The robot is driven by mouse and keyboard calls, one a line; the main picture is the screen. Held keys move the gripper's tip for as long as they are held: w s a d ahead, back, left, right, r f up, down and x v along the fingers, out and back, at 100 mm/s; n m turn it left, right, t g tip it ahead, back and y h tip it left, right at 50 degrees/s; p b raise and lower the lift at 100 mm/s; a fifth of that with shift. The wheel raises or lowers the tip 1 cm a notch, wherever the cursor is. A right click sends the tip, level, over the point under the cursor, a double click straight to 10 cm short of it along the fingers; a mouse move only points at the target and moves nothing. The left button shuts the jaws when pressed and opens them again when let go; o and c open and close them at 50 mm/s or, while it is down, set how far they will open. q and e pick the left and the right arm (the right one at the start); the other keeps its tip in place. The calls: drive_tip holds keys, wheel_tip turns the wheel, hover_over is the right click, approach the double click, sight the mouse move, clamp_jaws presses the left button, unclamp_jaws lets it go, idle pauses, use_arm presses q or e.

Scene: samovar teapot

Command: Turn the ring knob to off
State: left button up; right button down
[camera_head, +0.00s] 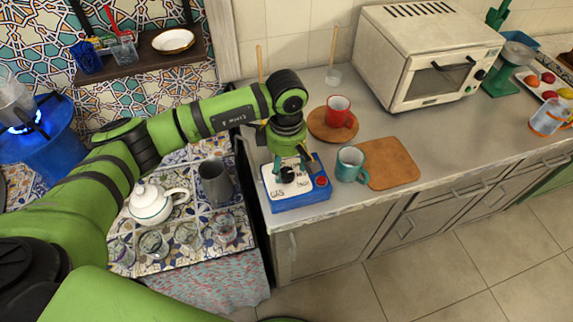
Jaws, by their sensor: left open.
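A blue box with a white top plate (272,190) stands at the counter's left front corner. A black ring knob (288,174) sits on its top, with dark markings beside it. A red round part (321,181) shows near its right edge. My left gripper (290,172) reaches down from above, its fingers around or just over the black knob. It is open; whether the fingers touch the knob I cannot tell. The arm hides the back of the box. My right gripper is not in view.
A teal mug (350,164) stands close right of the box, by a wooden board (394,163). A red mug (338,111) is behind, near a white toaster oven (426,55). A white teapot (150,203), a grey pitcher (214,182) and several glasses stand on the tiled table at left.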

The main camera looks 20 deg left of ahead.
sight(286, 175)
use_arm(q)
drive_tip(key=shift+f+p, duration=0.3)
drive_tip(key=shift+f, duration=0.95)
drive_tip(key=c, duration=1.1)
drive_tip(key=shift+c, duration=0.2)
